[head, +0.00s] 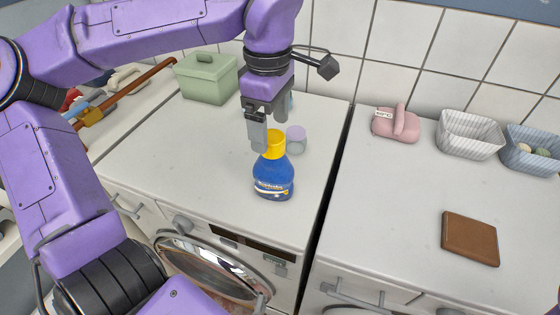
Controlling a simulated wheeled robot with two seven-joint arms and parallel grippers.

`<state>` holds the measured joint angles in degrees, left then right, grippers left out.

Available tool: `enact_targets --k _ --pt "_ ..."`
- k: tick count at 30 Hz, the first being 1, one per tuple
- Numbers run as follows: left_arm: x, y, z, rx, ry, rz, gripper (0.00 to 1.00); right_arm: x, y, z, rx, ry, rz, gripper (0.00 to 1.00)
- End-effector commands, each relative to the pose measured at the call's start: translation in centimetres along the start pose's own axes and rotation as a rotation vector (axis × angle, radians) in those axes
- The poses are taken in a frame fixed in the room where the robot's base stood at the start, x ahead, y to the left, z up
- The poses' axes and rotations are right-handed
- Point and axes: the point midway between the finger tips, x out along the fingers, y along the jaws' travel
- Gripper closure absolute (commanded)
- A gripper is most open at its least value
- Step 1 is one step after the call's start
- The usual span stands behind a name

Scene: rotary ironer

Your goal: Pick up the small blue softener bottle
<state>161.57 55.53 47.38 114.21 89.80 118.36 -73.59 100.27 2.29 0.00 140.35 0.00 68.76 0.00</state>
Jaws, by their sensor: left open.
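The small blue softener bottle (273,181) stands upright on the white top of the left machine. It has a yellow cap (275,144) and a label with white and yellow print. My left gripper (260,142) comes down from above, its fingers beside and partly over the cap's left side. The gripper is open, and the bottle still rests on the surface. I cannot tell whether a finger touches the cap. My right gripper is not in view.
A small clear jar with a lilac lid (296,139) stands just behind the bottle. A green lidded box (206,77) is at the back left. The round machine door (213,268) is below.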

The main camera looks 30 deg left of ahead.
Motion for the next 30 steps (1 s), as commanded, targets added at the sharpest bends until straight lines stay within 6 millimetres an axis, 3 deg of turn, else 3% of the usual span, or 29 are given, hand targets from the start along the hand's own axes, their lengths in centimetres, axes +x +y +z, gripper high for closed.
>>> enact_targets --k 12,20,23,28,30 --pt "6.4 0.9 0.3 0.0 0.001 -0.008 0.16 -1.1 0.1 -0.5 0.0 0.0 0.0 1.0" --pt "7.0 0.9 0.3 -0.002 0.0 -0.004 0.16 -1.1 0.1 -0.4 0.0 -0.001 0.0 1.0" --pt "7.0 0.9 0.3 -0.002 0.0 -0.004 0.42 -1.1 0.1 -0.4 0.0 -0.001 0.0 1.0" --pt "7.0 0.9 0.3 -0.001 0.001 -0.004 0.97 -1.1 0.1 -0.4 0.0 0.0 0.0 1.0" --pt "7.0 0.9 0.3 -0.001 0.001 -0.005 1.0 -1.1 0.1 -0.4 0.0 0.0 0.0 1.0"
